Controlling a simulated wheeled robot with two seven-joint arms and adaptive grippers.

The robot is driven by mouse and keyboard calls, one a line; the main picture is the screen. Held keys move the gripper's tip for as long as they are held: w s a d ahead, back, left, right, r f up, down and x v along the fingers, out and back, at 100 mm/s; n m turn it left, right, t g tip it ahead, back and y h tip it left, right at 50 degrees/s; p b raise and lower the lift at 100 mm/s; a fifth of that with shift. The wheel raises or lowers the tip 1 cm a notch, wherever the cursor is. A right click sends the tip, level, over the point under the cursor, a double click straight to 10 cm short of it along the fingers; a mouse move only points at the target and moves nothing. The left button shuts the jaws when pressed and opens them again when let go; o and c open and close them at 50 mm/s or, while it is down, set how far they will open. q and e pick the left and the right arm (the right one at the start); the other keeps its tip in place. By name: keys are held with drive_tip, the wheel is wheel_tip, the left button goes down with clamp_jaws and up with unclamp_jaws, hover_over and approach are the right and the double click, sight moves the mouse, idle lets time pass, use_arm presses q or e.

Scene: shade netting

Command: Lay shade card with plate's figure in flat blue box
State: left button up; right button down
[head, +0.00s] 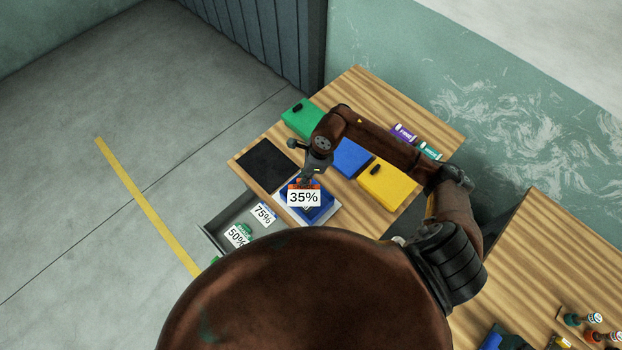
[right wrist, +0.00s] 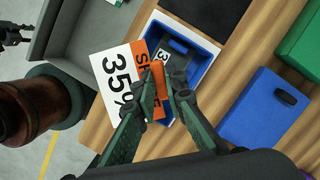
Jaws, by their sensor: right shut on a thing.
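The shade card (head: 303,197) is white with a black "35%" and an orange band. My right gripper (head: 308,178) is shut on its orange band. In the right wrist view the card (right wrist: 118,80) hangs tilted over the left side of the flat blue box (right wrist: 205,52), between my right gripper's fingers (right wrist: 164,78). The open box (head: 325,211) stands on a white sheet at the table's near edge. A dark plate (right wrist: 180,50) lies inside, its figure partly hidden, with a "3" showing. A dark part at the right wrist view's left edge looks like my left gripper (right wrist: 12,36); its fingers are unclear.
A grey open drawer (head: 208,238) below the table edge holds a 75% card (head: 263,214) and a 50% card (head: 237,235). A black mat (head: 266,165) and green (head: 301,117), blue (head: 351,157) and yellow (head: 383,184) lidded boxes surround the blue box.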

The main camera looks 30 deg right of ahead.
wheel_tip(320, 180, down, 7)
drive_tip(key=d+p, duration=0.2)
drive_tip(key=d, duration=0.1)
drive_tip(key=shift+w, duration=0.35)
drive_tip(key=shift+r, duration=0.1)
drive_tip(key=shift+f+b, duration=0.5)
drive_tip(key=shift+f, duration=0.1)
drive_tip(key=c, duration=2)
unclamp_jaws()
